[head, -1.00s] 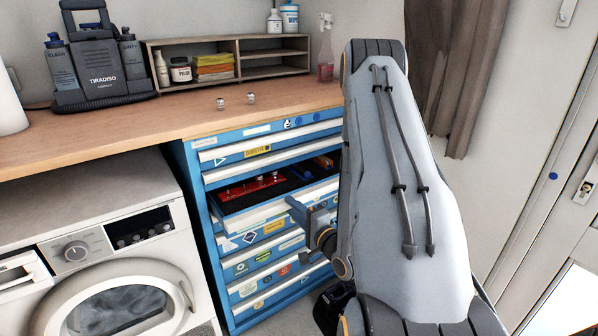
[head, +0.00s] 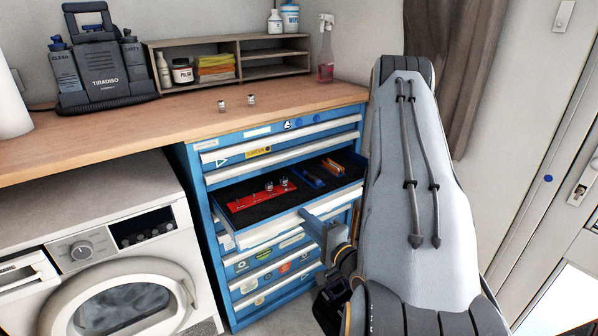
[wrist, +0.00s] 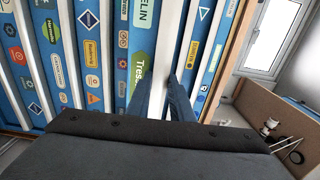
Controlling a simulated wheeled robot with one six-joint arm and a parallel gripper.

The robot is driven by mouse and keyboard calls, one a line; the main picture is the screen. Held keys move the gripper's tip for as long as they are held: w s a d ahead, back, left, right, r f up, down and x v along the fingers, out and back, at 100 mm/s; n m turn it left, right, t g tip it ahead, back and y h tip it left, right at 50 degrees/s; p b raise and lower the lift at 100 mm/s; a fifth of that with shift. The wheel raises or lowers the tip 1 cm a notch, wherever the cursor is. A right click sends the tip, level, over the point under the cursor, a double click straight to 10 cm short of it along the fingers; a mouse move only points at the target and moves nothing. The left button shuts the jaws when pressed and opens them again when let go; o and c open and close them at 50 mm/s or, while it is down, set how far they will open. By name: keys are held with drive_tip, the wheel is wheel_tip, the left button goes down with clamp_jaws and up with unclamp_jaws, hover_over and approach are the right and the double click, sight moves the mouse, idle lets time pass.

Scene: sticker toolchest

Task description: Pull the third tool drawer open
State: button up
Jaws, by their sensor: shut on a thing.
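The blue tool chest (head: 203,160) stands under the wooden worktop, with several sticker-covered drawers and pale handle rails. Its third drawer (head: 260,236) from the top stands pulled out, its black-lined inside visible. My gripper (head: 308,218) is at the front of this drawer, right of its middle. In the wrist view, my gripper's blue fingers (wrist: 167,88) are shut on the white handle rail (wrist: 172,45), one on each side.
In the drawer lie a red holder (head: 256,197) and blue and orange items (head: 322,173). A white washing machine (head: 125,260) stands left of the chest.

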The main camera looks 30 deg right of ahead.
drive_tip(key=s+p, duration=0.3)
drive_tip(key=s, duration=0.5)
drive_tip(key=shift+s+d+p, duration=0.15)
drive_tip(key=shift+s+p, duration=0.2)
drive_tip(key=shift+s, duration=0.05)
idle(0.6)
drive_tip(key=o, duration=1.5)
drive_tip(key=shift+s+d+p, duration=0.1)
drive_tip(key=shift+s+p, duration=1.9)
drive_tip(key=shift+s, duration=0.95)
